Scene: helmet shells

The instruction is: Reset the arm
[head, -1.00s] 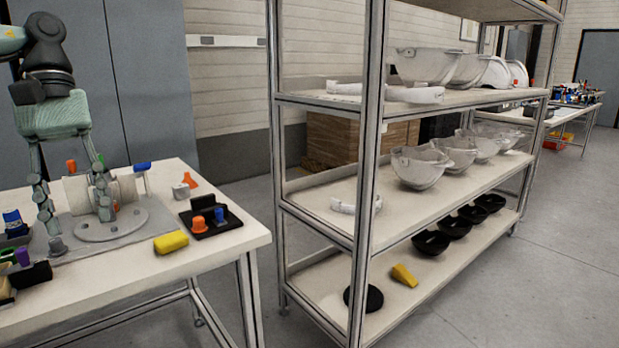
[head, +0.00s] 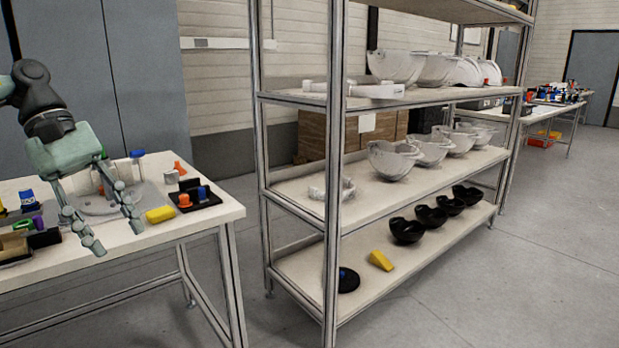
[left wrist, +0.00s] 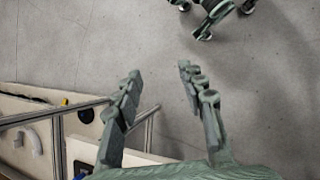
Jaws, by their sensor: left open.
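My left gripper (head: 118,236) is green-grey and hangs at the front right part of the work table, its fingers pointing down and spread apart. Nothing is between them. In the left wrist view its two fingers (left wrist: 158,72) are also wide apart and empty, with grey floor beyond.
The white work table (head: 205,220) holds a yellow block (head: 160,214), a black tray (head: 205,203) with orange and blue pieces, and a round grey fixture. A metal shelf rack (head: 335,200) with helmet shells stands to the right. Open floor (head: 480,300) lies beyond it.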

